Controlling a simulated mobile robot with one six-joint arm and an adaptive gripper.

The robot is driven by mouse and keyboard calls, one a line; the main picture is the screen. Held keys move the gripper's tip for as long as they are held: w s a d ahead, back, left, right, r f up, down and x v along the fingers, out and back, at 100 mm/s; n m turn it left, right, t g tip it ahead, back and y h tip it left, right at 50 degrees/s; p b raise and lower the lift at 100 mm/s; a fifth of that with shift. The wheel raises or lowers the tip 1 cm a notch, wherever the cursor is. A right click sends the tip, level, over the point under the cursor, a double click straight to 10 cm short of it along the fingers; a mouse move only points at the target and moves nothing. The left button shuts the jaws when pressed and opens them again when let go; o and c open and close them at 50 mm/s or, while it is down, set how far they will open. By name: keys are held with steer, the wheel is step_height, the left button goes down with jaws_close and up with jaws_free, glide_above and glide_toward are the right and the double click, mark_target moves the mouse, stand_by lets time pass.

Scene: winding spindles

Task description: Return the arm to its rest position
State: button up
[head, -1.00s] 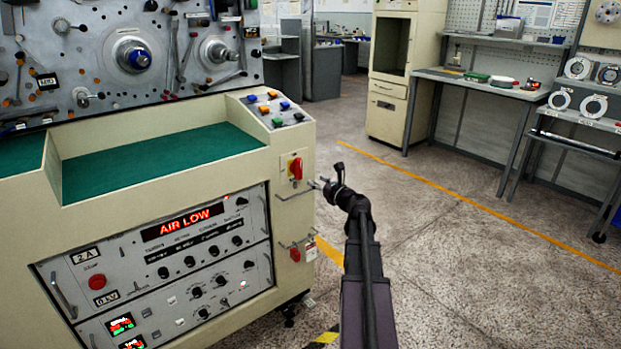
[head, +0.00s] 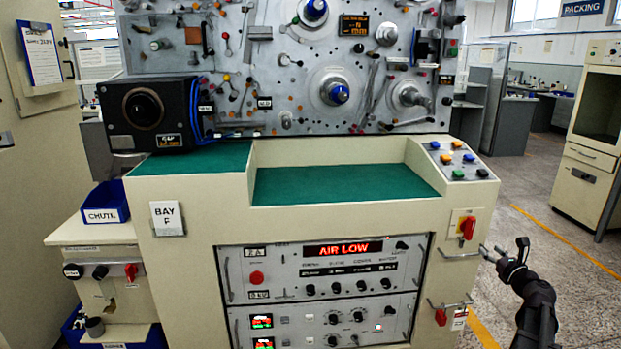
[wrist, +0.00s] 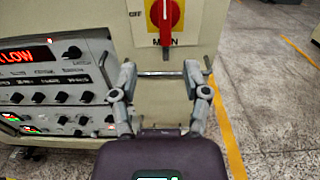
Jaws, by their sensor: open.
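My arm reaches in from the lower right of the head view. My gripper (head: 484,250) is open and close to the right side of the machine's front, near the red rotary switch (head: 467,227). In the wrist view my gripper (wrist: 158,77) has its two fingers spread apart with nothing held. The red switch (wrist: 165,14) on its yellow plate is straight ahead and above the fingers. A metal bar handle (wrist: 160,73) shows between and behind the fingertips; I cannot tell whether they touch it.
The cream machine (head: 200,225) carries a control panel reading "AIR LOW" (head: 343,248). A cream cabinet (head: 590,150) stands at the far right. The floor (head: 530,210) right of the machine is open.

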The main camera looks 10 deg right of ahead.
steer(key=a+f+n+g+y, duration=0.2)
steer(key=a+f+n+g, duration=0.15)
steer(key=a+n, duration=0.45)
steer(key=a+f+n+g+y, duration=0.25)
steer(key=a+f+n, duration=0.2)
steer(key=a, duration=0.75)
steer(key=a+f+n+g+y, duration=0.1)
steer(key=a+f+n+g, duration=0.2)
steer(key=a+n, duration=0.5)
steer(key=s+a+f+n+g+h, duration=0.3)
steer(key=s+a+f+n+g, duration=0.15)
steer(key=s+a+n, duration=0.35)
steer(key=s+a+f+n+g+h, duration=0.3)
steer(key=s+a+n+g, duration=0.2)
steer(key=s+a+n, duration=0.25)
step_height(320, 180, up, 29)
steer(key=p, duration=2.8)
steer(key=shift+a+f, duration=0.2)
steer(key=shift+a, duration=0.1)
